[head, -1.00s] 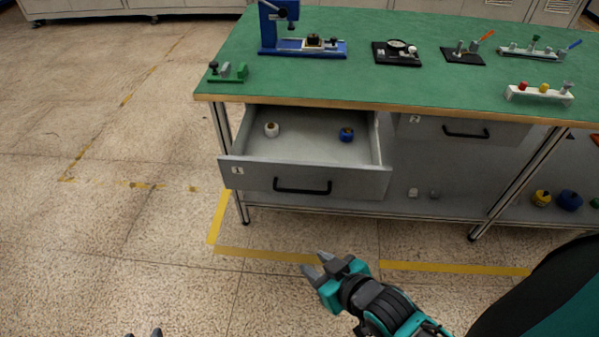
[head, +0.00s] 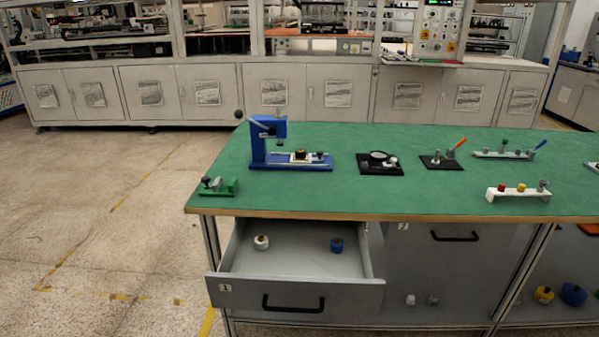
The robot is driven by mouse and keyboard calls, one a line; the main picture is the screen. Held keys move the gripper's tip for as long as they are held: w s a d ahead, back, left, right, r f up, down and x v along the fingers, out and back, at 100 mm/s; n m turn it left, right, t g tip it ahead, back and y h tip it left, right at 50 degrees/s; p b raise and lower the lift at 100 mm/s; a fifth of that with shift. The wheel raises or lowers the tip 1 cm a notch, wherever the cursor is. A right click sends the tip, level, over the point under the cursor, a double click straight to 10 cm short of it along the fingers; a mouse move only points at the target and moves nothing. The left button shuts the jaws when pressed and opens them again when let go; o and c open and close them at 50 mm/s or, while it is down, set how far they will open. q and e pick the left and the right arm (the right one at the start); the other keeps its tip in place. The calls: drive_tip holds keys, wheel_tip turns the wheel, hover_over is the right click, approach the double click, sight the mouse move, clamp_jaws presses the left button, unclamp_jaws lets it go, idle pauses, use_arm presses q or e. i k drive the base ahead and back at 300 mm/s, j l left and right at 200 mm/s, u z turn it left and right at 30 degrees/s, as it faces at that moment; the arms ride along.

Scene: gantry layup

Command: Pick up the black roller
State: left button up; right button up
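I cannot make out a black roller for certain in the head view. The open drawer (head: 345,292) marked 1 holds a small white round piece (head: 261,243) with a brown top and a small blue round piece (head: 336,245). Dark parts show on the blue press (head: 268,150), on the black plate fixture (head: 379,164) and on the small green fixture (head: 228,187), all on the bench top. Neither of my grippers is in view.
The green bench top (head: 330,196) has free room along its front edge. A black plate with an orange-handled clamp (head: 441,160) and a white bar (head: 518,195) with coloured knobs stand at right. A second drawer (head: 470,238) is shut. Grey cabinets (head: 290,95) line the back.

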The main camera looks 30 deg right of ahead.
sight(298, 155)
drive_tip(key=l+u, duration=0.15)
drive_tip(key=l, duration=0.85)
drive_tip(key=k+l+u, duration=0.1)
drive_tip(key=l, duration=0.85)
drive_tip(key=l+u, duration=0.65)
drive_tip(key=l, duration=0.15)
drive_tip(key=k, duration=0.05)
